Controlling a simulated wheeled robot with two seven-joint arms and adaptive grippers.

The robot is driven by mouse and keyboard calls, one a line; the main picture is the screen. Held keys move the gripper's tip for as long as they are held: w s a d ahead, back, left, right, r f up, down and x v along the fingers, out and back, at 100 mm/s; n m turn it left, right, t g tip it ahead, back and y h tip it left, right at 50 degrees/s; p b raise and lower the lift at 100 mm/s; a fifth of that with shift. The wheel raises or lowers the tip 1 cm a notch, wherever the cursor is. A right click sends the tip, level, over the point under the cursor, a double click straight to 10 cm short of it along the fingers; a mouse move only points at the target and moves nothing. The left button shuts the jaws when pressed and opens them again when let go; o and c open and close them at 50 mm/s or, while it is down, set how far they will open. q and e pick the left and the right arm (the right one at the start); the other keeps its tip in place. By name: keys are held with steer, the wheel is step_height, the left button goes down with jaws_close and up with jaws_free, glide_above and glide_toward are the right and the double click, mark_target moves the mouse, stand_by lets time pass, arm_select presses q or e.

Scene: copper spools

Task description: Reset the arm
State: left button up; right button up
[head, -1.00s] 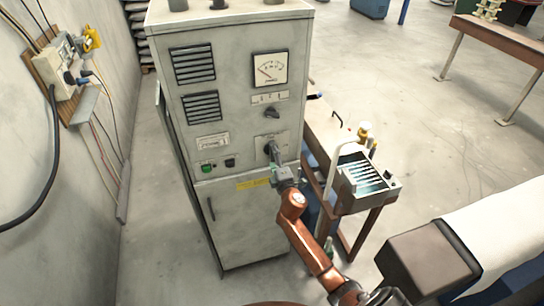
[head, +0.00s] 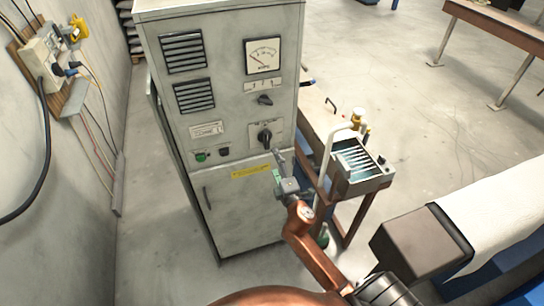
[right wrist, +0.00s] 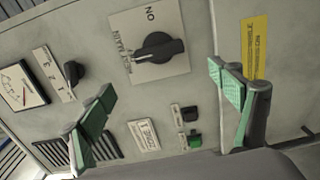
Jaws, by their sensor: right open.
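My right gripper (head: 278,168) is in front of the grey cabinet's (head: 225,70) right side, just below and right of the large black main switch (head: 265,137). Nothing is between its fingers. In the right wrist view, my right gripper (right wrist: 168,115) has its green-padded fingers spread wide. The main switch (right wrist: 158,48) shows there on its light plate, clear of both fingers. My left gripper is not in view.
A small cart with a slotted metal bath (head: 362,165) stands right of the cabinet. A wall box with cables (head: 45,65) is at left. A brown bench (head: 500,25) stands far right. Open concrete floor lies behind the cart.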

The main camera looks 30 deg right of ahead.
steer(key=shift+s, duration=0.25)
stand_by(0.3)
step_height(320, 180, down, 26)
steer(key=s+m+g+y+b, duration=0.1)
steer(key=s+m+g+b, duration=0.2)
steer(key=g+b, duration=0.1)
steer(key=s+f+m+g+b, duration=0.15)
steer(key=s+f, duration=0.25)
steer(key=f, duration=0.5)
steer(key=s+f+m+g+y+b, duration=0.15)
steer(key=s+f, duration=0.35)
steer(key=f, duration=0.5)
steer(key=s+f+m+g+h+b, duration=0.15)
steer(key=s+f, duration=0.25)
steer(key=f, duration=0.5)
steer(key=s+a+f+m+g+y+b, duration=0.1)
steer(key=s+a+f+g, duration=0.1)
steer(key=s+f, duration=0.65)
steer(key=s+a+f+m+g+y+b, duration=0.1)
steer(key=s+f+m+g, duration=0.1)
steer(key=s+f, duration=0.65)
steer(key=s+a+f+m+g+b, duration=0.1)
steer(key=s+f, duration=0.4)
steer(key=s, duration=0.6)
steer(key=s+a+f+m+g+b, duration=0.2)
steer(key=s+f, duration=0.4)
steer(key=s, duration=0.5)
steer(key=shift+s+a+g+y, duration=0.35)
steer(key=shift+g+y, duration=0.05)
steer(key=shift+g, duration=0.15)
